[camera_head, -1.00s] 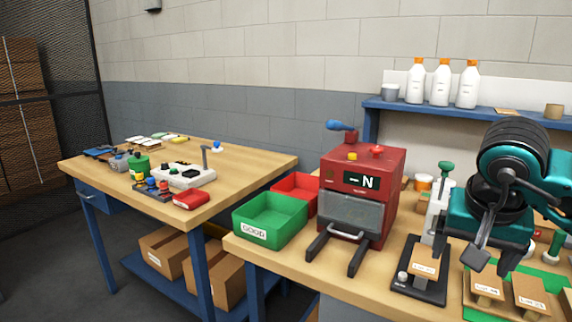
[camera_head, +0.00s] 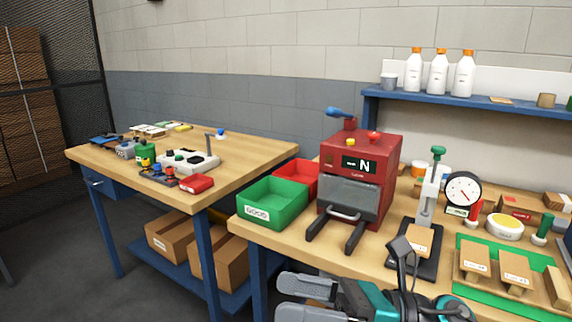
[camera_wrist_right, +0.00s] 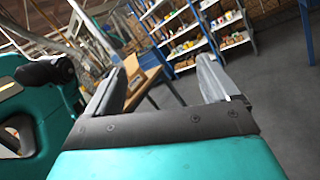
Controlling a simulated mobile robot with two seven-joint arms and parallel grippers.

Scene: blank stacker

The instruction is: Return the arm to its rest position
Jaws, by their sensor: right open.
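My right gripper (camera_head: 284,296) is low at the bottom edge of the head view, in front of the workbench's front edge, pointing left. Its two grey fingers are apart. In the right wrist view the gripper (camera_wrist_right: 168,68) is open with nothing between the fingers, and grey floor and shelves show beyond it. The teal arm behind it is partly cut off by the frame. My left gripper is not in view.
The workbench (camera_head: 290,240) carries a green bin (camera_head: 272,206), a red bin (camera_head: 297,178), a red machine (camera_head: 357,178), a dial gauge (camera_head: 463,190) on a stand and several wooden blocks on a green mat (camera_head: 485,301). A second table (camera_head: 245,152) stands at left.

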